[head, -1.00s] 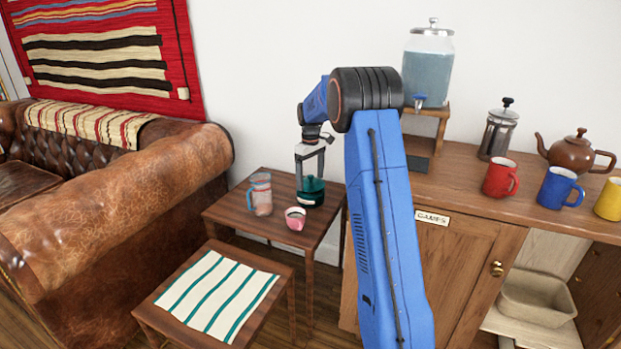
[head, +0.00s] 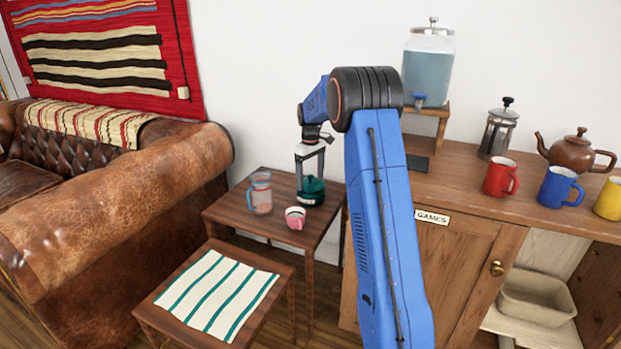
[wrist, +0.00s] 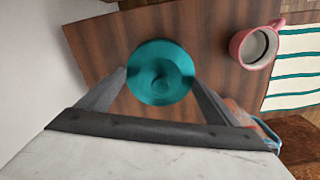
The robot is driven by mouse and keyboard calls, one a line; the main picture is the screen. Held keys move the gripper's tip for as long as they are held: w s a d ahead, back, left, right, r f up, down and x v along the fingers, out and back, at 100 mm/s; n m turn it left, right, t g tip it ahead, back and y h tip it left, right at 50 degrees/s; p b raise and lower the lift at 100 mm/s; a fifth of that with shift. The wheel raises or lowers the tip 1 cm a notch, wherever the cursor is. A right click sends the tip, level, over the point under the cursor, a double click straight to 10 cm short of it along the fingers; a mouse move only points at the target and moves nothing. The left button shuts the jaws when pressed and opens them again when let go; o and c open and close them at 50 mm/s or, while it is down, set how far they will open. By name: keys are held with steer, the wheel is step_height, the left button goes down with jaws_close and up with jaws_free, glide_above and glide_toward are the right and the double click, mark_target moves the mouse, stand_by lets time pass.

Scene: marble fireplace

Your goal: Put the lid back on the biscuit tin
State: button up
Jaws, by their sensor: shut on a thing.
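The biscuit tin (head: 309,201) is a dark teal round tin with a small pale label. It stands on the small wooden side table by the wall. The teal lid (head: 313,184) is at its top, roughly level. The lid also shows from above in the wrist view (wrist: 160,72), round with a central knob. My gripper (head: 310,178) points down over the tin. It is shut on the lid, one finger at each side of it. The lid hides the tin's rim, so I cannot tell whether the lid is fully seated.
A pink mug (head: 295,217) and a clear jug (head: 260,192) stand close to the tin on the side table (head: 230,212). A lower table with a striped cloth (head: 218,298) is in front. The cabinet (head: 440,270) at right bears a drinks dispenser (head: 428,65) and several mugs.

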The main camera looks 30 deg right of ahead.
stand_by(0.4)
steer(key=o, duration=0.9)
steer(key=shift+r, duration=3.5)
steer(key=shift+c, duration=0.2)
jaws_close()
steer(key=shift+f, duration=2)
